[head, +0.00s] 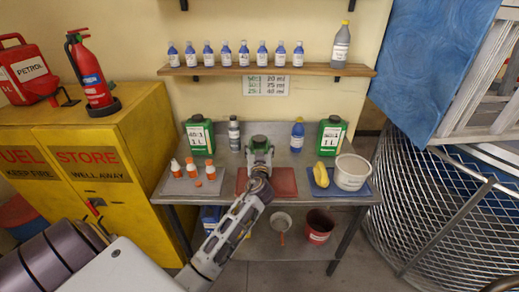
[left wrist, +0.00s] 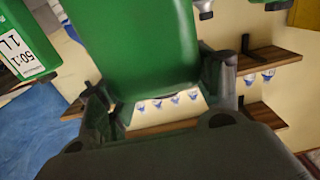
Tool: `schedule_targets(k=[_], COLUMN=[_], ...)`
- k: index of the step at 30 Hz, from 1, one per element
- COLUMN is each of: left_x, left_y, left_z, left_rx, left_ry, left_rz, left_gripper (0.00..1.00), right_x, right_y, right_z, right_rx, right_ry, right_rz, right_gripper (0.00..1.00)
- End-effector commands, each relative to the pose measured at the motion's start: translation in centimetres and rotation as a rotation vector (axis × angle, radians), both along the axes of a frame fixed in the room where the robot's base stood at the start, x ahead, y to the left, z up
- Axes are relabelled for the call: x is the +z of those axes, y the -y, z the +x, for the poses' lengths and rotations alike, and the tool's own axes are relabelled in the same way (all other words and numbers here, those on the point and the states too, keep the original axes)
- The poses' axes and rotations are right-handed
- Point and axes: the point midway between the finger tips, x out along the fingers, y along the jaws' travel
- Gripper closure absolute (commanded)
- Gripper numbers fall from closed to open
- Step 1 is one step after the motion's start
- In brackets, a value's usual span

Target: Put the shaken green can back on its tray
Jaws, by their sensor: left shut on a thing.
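A green can (head: 259,141) is in my left gripper (head: 259,158), around the middle of the table. The can fills the upper middle of the left wrist view (left wrist: 145,45), with a finger on either side of it. My left gripper is shut on it. In the head view the gripper and forearm cover part of the red tray (head: 285,183), which lies in front of the can. I cannot tell how high the can is held. My right gripper is not in view.
Green cans stand at back left (head: 199,136) and back right (head: 331,136). A grey bottle (head: 234,134) and a blue bottle (head: 297,136) stand behind.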

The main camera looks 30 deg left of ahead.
Motion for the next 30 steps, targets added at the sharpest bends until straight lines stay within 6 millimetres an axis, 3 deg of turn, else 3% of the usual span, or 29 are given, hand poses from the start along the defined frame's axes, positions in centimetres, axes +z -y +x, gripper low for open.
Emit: schedule_targets(k=[17,18,23,30], left_x=[-0.45,-0.83,-0.76,-0.75], left_y=[0.02,0.03,0.03,0.02], left_z=[0.04,-0.01,-0.01,0.0], left_rx=[-0.002,-0.001,-0.001,-0.001], left_ry=[0.007,0.001,0.0,0.0], left_rz=[0.002,-0.001,0.0,0.0], left_gripper=[1.0,0.33,0.13,0.13], right_x=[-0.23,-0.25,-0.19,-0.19], right_y=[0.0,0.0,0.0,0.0], right_z=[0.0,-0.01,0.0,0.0], right_rx=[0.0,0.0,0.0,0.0], right_ry=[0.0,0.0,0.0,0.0], right_rz=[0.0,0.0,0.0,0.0], right_gripper=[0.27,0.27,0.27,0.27])
